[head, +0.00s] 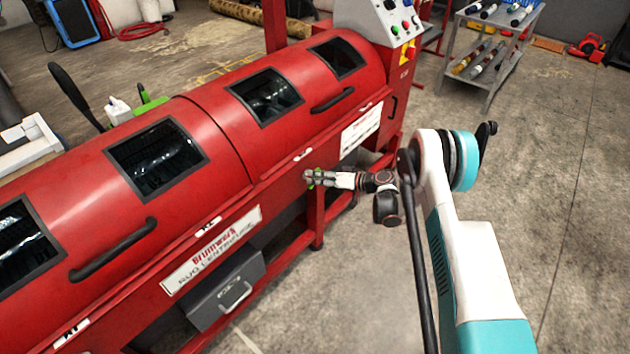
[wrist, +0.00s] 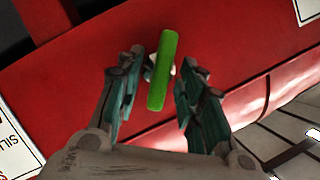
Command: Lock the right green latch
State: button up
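The green latch (wrist: 162,70) is a straight bar on the red front of the rug centrifuge (head: 265,205). In the wrist view it stands nearly upright in the picture, leaning slightly right at its top, with a pale mount behind its middle. My gripper (wrist: 158,72) is open, with one finger on each side of the bar and a visible gap to each. In the head view my gripper (head: 312,179) is at the machine's front below the lid seam. It hides most of the latch there, and only small green bits show.
The lids have dark windows and black handles (head: 113,250). A grey box (head: 226,292) with a handle sits under the machine at the left. A control panel (head: 390,20) is at its far end. A grey cart (head: 490,50) stands at the back right. The floor on the right is clear.

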jog(key=shift+x, duration=0.8)
jog(key=shift+r, duration=0.1)
jog(key=shift+c, duration=0.6)
grip_shut()
jog(key=shift+m+y, duration=0.3)
jog(key=shift+m, duration=0.2)
jog(key=shift+o, duration=0.6)
grip_release()
jog(key=shift+d, duration=0.1)
jog(key=v, duration=1.2)
